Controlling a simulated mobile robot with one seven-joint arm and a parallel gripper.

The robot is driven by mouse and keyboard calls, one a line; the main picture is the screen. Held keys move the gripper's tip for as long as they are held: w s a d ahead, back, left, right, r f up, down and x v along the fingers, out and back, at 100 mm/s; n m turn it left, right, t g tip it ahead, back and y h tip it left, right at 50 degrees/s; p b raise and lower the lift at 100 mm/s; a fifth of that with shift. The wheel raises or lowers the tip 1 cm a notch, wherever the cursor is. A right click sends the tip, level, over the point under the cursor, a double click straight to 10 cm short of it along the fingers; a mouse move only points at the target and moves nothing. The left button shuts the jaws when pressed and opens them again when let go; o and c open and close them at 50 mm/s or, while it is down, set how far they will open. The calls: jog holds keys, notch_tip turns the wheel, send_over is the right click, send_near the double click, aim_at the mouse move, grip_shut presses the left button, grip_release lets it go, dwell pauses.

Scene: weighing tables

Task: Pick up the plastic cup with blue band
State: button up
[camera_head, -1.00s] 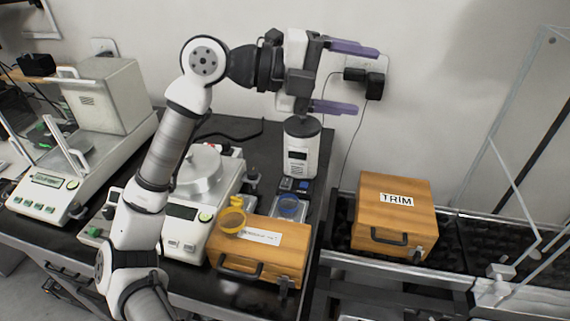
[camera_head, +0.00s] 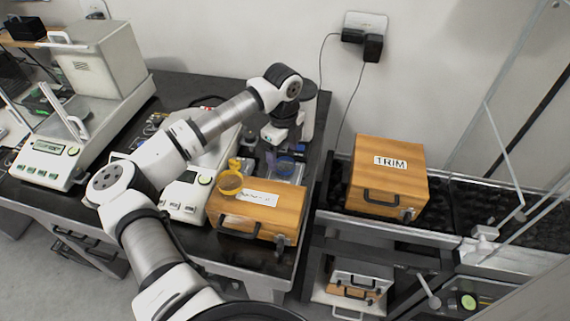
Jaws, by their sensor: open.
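The plastic cup with blue band (camera_head: 286,168) stands on a small metal-topped surface on the dark table, behind the wooden box with the white label. It is small and partly hidden by my gripper (camera_head: 284,160). My gripper points down over the cup, with its purple fingers open. I cannot tell whether the fingers are beside the cup or still above it, or whether they touch it.
A balance (camera_head: 187,196) stands left of the cup. A white cylindrical device (camera_head: 307,115) is close behind my gripper. The TRIM box (camera_head: 388,177) stands to the right.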

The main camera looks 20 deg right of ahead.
aim_at(286, 160)
jog(key=shift+d+f+p, duration=0.15)
jog(key=shift+f+p, duration=0.55)
jog(key=shift+f, duration=0.85)
jog(key=shift+d+f+p, duration=0.15)
jog(key=shift+f+p, duration=0.55)
jog(key=shift+f, duration=0.8)
jog(key=shift+c, duration=0.3)
jog(key=c, duration=1)
jog(key=shift+r, duration=0.1)
jog(key=shift+c, duration=0.2)
